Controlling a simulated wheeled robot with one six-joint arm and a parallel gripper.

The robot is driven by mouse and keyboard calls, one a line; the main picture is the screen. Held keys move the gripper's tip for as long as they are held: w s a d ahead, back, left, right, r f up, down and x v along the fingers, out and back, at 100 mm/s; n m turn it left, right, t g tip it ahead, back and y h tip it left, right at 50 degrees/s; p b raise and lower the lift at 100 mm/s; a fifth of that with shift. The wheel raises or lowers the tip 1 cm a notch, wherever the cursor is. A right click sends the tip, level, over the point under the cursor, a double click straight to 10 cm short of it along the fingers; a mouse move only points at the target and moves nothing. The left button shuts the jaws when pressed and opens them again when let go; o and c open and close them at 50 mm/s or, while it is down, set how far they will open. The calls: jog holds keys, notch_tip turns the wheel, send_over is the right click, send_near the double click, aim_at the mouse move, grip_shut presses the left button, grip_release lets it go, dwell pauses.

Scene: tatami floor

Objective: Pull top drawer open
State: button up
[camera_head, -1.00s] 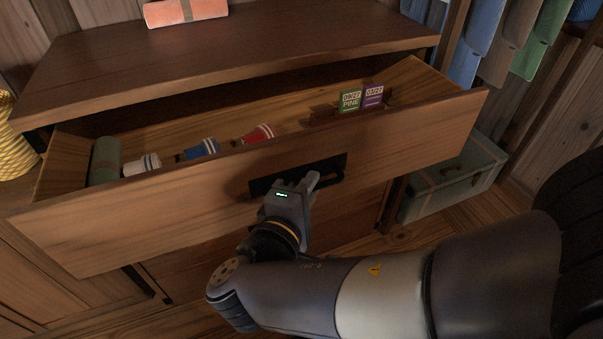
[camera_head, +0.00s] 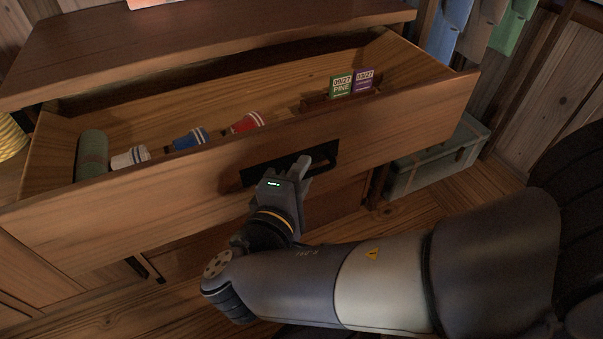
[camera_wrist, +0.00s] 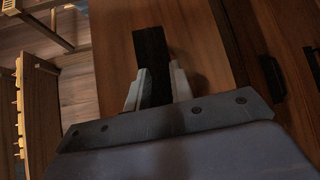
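The top drawer (camera_head: 400,125) is a wide wooden drawer standing well out of its cabinet, with its inside showing. Its black handle (camera_head: 262,175) is in the middle of the front; it also shows in the wrist view (camera_wrist: 150,48). My gripper (camera_head: 303,170) is at the handle, and in the wrist view its two fingers (camera_wrist: 158,84) lie on either side of the black bar, shut on it. The exact finger contact is partly in shadow.
In the drawer lie a green roll (camera_head: 91,155), a white cup (camera_head: 130,158), a blue cup (camera_head: 190,139), a red cup (camera_head: 247,122) and green (camera_head: 342,87) and purple (camera_head: 364,81) boxes. A grey-green case (camera_head: 440,165) stands on the floor at right.

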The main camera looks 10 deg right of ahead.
jog(key=shift+o, duration=0.9)
jog(key=shift+a, duration=0.1)
jog(key=p+v, duration=0.2)
jog(key=v, duration=0.8)
jog(key=shift+s, duration=0.35)
jog(key=shift+w, duration=0.1)
jog(key=shift+b+x, duration=1)
jog(key=shift+x, duration=4.25)
